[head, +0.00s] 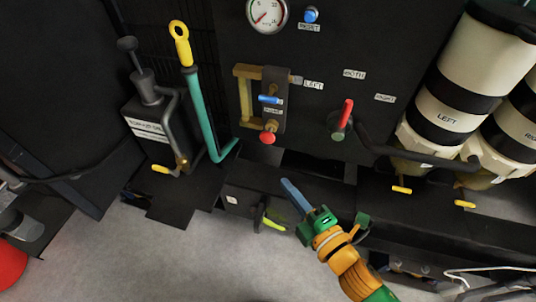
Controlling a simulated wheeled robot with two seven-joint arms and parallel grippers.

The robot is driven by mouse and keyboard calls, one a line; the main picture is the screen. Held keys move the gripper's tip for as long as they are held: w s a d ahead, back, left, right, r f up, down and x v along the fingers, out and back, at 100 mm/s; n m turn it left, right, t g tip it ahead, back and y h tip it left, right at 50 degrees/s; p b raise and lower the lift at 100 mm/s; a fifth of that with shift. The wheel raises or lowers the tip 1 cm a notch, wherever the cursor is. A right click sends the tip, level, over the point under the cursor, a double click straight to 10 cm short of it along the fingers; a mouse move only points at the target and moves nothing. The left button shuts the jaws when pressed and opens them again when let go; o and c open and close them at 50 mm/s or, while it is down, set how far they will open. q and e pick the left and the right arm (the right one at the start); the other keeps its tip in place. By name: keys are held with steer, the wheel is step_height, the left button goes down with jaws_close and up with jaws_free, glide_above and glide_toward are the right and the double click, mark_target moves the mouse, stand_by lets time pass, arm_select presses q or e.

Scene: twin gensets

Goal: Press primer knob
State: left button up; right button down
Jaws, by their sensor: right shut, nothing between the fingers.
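A small red knob (267,138) sticks out low on the dark panel, below a brass frame (244,95) and a blue lever (269,99). A small label (273,111) sits just above it, too small to read surely, so I cannot tell if this is the primer knob. My right gripper (289,188) comes in from the lower right on an orange and green arm. Its blue fingers are shut together, empty, pointing up and left. In the picture they lie below and right of the red knob, apart from it. My left gripper is out of view.
A red-handled selector (342,119), a gauge (267,13) and a blue reset button (311,14) are on the panel. A teal lever (203,115) and black hand pump (147,88) stand left. Banded cylinders (457,98) stand right. A yellow-green handle (270,222) sits low near my gripper.

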steer(key=shift+r, duration=0.35)
glide_toward(262, 137)
steer(key=w+a, duration=0.2)
steer(key=a, duration=0.2)
steer(key=w, duration=0.1)
steer(key=w+d+f, duration=0.1)
steer(key=w, duration=0.1)
steer(key=shift+d, duration=0.25)
